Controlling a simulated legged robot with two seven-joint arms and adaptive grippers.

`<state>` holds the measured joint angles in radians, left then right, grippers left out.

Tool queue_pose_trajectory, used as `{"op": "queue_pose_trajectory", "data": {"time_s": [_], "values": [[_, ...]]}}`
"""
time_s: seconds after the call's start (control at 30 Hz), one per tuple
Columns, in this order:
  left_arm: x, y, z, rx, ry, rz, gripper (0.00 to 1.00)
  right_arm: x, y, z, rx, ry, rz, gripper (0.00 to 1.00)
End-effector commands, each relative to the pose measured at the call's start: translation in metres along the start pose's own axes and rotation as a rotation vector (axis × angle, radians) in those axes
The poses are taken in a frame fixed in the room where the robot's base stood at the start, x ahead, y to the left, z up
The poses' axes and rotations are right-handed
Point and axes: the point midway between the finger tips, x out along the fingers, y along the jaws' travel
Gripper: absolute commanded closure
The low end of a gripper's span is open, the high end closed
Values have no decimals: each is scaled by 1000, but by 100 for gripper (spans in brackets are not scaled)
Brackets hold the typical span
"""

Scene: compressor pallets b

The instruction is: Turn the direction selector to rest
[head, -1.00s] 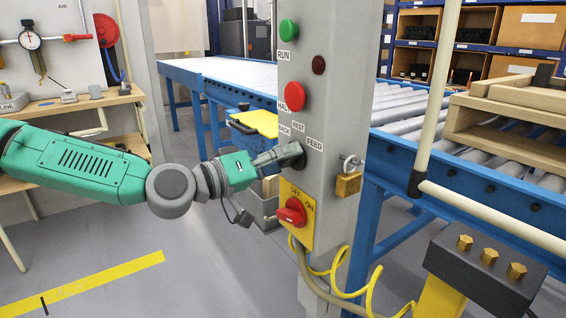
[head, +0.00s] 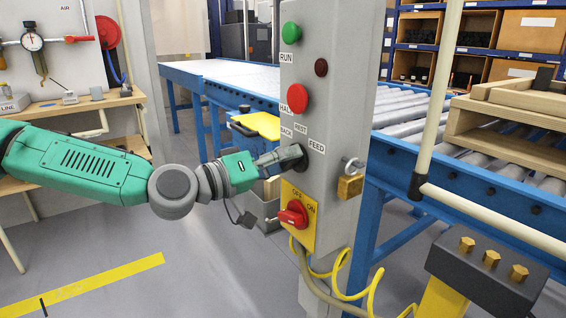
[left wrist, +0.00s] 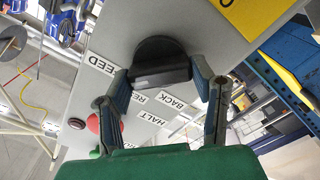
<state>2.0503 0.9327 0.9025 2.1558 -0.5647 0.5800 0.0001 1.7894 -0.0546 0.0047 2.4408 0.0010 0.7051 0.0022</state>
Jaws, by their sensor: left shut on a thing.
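The direction selector is a black round knob (head: 291,157) with a raised grip bar, on the grey control post (head: 331,100). The BACK (head: 286,131), REST (head: 300,126) and FEED (head: 316,146) labels sit around its upper side. My left gripper (head: 285,157) reaches in from the left and is shut on the knob. In the left wrist view, the fingers (left wrist: 163,80) stand at both ends of the knob's grip bar (left wrist: 160,76). The fingers partly hide the knob in the head view, and I cannot tell exactly which label it points at. My right gripper is not in view.
A green button (head: 290,32), dark lamp (head: 321,67) and red button (head: 298,98) sit above the selector. A red switch (head: 293,213) on a yellow plate is just below. A padlock (head: 350,186) hangs on the post's side. A roller conveyor (head: 480,170) stands behind.

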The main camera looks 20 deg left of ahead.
Motion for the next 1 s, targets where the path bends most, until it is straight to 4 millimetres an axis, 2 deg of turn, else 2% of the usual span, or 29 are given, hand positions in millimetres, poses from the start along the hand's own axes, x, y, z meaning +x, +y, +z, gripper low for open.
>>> {"op": "queue_pose_trajectory", "data": {"time_s": [0.03, 0.7, 1.0], "values": [[0, -4, 5, -26, -10, -6, 78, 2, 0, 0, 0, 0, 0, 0], [-1, -6, 8, -545, -12, -12, 78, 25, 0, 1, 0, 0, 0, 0], [-1, -6, 8, -696, -12, -14, 78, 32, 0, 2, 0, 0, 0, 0]]}}
